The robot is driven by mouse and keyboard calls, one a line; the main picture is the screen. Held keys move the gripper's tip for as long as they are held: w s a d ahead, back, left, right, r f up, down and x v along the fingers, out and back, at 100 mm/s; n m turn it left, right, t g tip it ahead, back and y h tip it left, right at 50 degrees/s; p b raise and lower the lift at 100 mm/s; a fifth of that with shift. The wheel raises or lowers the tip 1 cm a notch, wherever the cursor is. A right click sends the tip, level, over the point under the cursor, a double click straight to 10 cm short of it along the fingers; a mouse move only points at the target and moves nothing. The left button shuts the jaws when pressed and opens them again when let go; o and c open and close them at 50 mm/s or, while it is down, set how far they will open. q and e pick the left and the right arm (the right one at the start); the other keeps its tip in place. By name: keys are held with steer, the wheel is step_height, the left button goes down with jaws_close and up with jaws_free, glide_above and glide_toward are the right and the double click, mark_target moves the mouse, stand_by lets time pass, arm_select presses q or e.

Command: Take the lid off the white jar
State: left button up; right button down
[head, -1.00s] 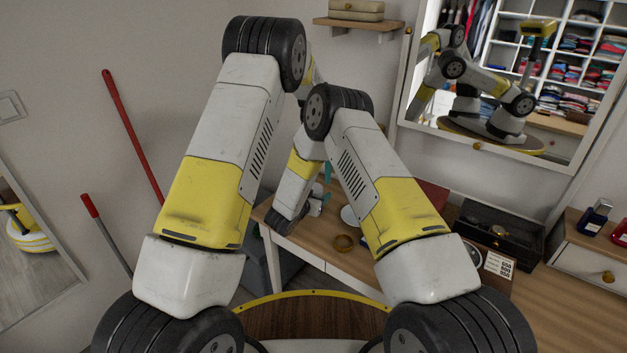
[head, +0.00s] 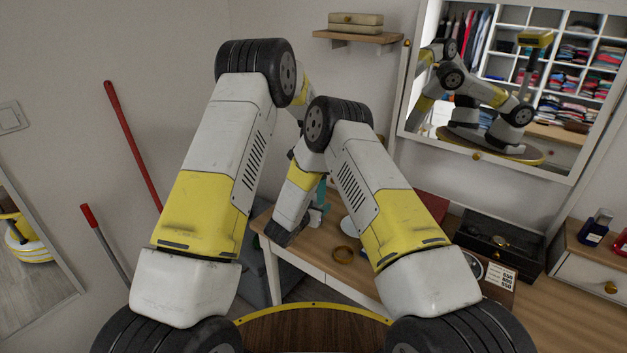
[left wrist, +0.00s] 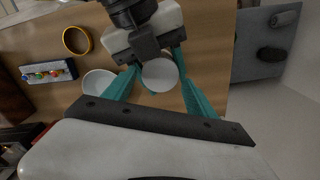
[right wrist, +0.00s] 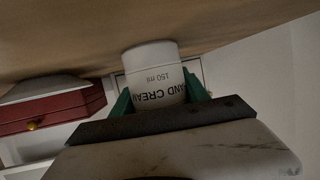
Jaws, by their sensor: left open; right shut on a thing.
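The white jar (right wrist: 155,75), printed with upside-down hand cream lettering, is between the teal fingers of my right gripper (right wrist: 160,98), which is shut on it. Its far end is close to the wooden surface; I cannot tell whether they touch. In the left wrist view its round white lid (left wrist: 160,76) faces the camera. My left gripper (left wrist: 158,62) is open, with one finger on each side of the lid. Contact with the lid is not clear.
A round white item (left wrist: 98,83), a gold ring-shaped dish (left wrist: 77,41) and a tray with coloured pieces (left wrist: 48,73) lie on the wooden desk (head: 307,255). A dark open box (head: 500,240) stands to the right. A red box (right wrist: 50,108) shows in the right wrist view.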

arm_select(q)
steer(key=shift+f, duration=0.8)
steer(key=c, duration=1.3)
steer(key=n, duration=0.4)
steer(key=shift+n, duration=0.3)
steer(key=n, duration=0.4)
steer(key=shift+n, duration=0.4)
steer(key=shift+r, duration=0.3)
steer(key=shift+r, duration=0.85)
